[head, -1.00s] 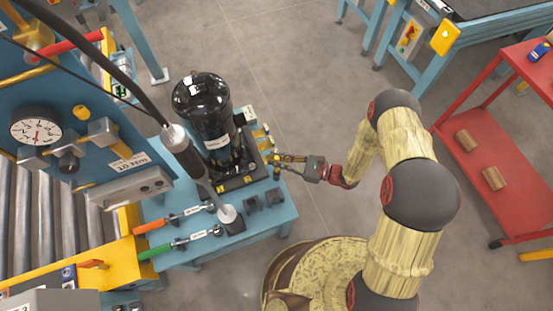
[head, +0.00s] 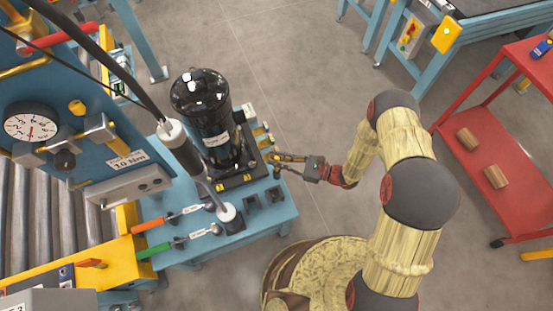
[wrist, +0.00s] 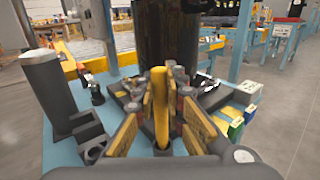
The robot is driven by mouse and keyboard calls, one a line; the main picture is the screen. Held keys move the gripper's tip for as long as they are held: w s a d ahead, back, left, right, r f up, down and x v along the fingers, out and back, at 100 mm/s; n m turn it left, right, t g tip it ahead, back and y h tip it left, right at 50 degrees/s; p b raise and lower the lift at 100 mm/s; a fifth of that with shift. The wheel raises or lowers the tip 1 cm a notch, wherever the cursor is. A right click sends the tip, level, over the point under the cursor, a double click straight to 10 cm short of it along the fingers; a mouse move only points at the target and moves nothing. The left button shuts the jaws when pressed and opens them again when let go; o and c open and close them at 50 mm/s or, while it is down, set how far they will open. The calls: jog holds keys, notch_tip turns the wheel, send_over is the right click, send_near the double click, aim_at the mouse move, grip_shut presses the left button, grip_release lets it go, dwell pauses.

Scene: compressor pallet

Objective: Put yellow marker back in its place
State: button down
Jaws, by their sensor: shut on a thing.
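The yellow marker (wrist: 160,105) stands nearly upright between the two yellow-padded fingers of my gripper (wrist: 161,125) in the wrist view. My gripper is shut on it. In the head view my gripper (head: 277,161) is at the right edge of the blue table, just right of the compressor's base; the marker cannot be made out there. The black compressor (head: 205,115) stands upright on its dark base, and its lower body (wrist: 165,40) shows right behind the marker in the wrist view.
A grey post (wrist: 48,88) stands left in the wrist view; green (wrist: 236,129) and blue (wrist: 250,113) pieces sit at right. On the blue table (head: 185,255) lie an orange-handled tool (head: 153,225) and a green-handled tool (head: 154,250). A tool hangs over the table.

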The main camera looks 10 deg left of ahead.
jog(key=shift+f+b, duration=1.4)
jog(key=shift+f, duration=0.45)
jog(key=c, duration=1.8)
grip_release()
jog(key=shift+o, duration=0.2)
jog(key=shift+d, duration=0.1)
jog(key=s+d, duration=0.1)
jog(key=d, duration=1)
jog(key=shift+d, duration=0.35)
jog(key=shift+s, duration=0.1)
